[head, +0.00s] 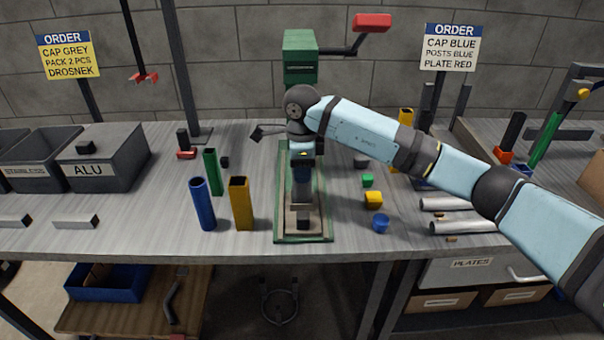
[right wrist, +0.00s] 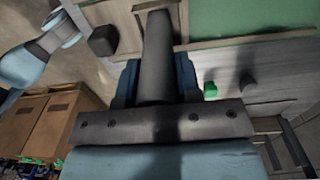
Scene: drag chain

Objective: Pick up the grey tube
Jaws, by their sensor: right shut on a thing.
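My right gripper (head: 302,165) points down in front of the green press and is shut on the dark grey tube. In the right wrist view the grey tube (right wrist: 157,55) stands out between the blue fingers of my right gripper (right wrist: 157,82). In the head view the tube (head: 302,192) shows as a dark upright piece above the press base (head: 318,237); I cannot tell whether its lower end touches anything. A small dark block (head: 303,222) sits on the base in front. My left gripper is not in view.
Blue (head: 202,204), yellow (head: 241,204) and green (head: 212,172) tubes stand left of the base. Small yellow (head: 373,200), green (head: 367,181) and blue (head: 380,223) pieces lie right. Silver tubes (head: 462,227) lie farther right. The ALU bin (head: 110,165) is left.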

